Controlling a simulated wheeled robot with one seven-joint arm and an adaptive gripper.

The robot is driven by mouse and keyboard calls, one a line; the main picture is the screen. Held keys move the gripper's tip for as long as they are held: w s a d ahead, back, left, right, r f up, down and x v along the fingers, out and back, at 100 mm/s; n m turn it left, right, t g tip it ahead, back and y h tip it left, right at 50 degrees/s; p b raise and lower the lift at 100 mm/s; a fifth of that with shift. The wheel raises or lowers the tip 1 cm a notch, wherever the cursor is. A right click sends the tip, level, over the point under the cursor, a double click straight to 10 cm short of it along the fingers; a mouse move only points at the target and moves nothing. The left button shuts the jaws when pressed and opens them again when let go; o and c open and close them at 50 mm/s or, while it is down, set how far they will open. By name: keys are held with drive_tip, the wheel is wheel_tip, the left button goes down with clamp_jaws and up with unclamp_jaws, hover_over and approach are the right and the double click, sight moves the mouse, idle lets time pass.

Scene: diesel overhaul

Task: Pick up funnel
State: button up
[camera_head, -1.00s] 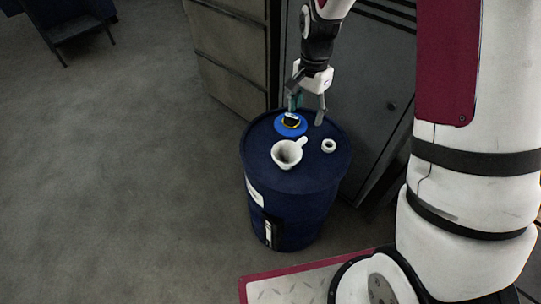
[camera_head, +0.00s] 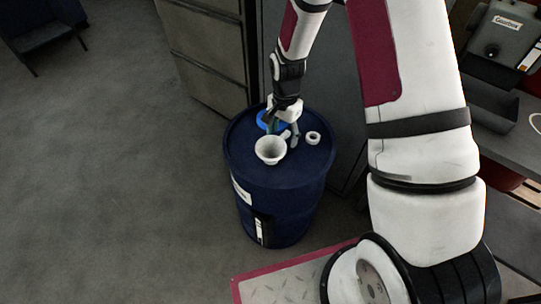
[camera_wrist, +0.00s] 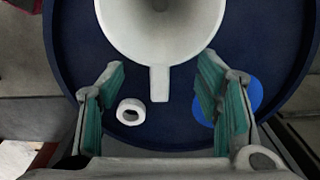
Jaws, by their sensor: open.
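The white funnel (camera_head: 270,150) stands on top of the blue drum (camera_head: 240,172). Its wide mouth faces up and its tab handle points toward my gripper. In the wrist view the funnel (camera_wrist: 160,30) fills the top middle, and its handle (camera_wrist: 159,84) lies between and just ahead of my open fingers. My gripper (camera_wrist: 160,95) also shows in the head view (camera_head: 284,139), low over the drum just behind the funnel. The fingers have teal pads and hold nothing. Whether a finger touches the handle cannot be told.
A white ring (camera_wrist: 131,111) lies on the drum near the left finger in the wrist view. A blue round object (camera_wrist: 240,95) lies partly behind the right finger. Grey cabinets (camera_head: 205,55) stand close behind the drum. Open floor (camera_head: 110,170) is on the left.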

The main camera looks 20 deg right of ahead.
drive_tip(key=shift+f, duration=0.75)
drive_tip(key=shift+c, duration=0.4)
clamp_jaws()
drive_tip(key=shift+r, duration=0.1)
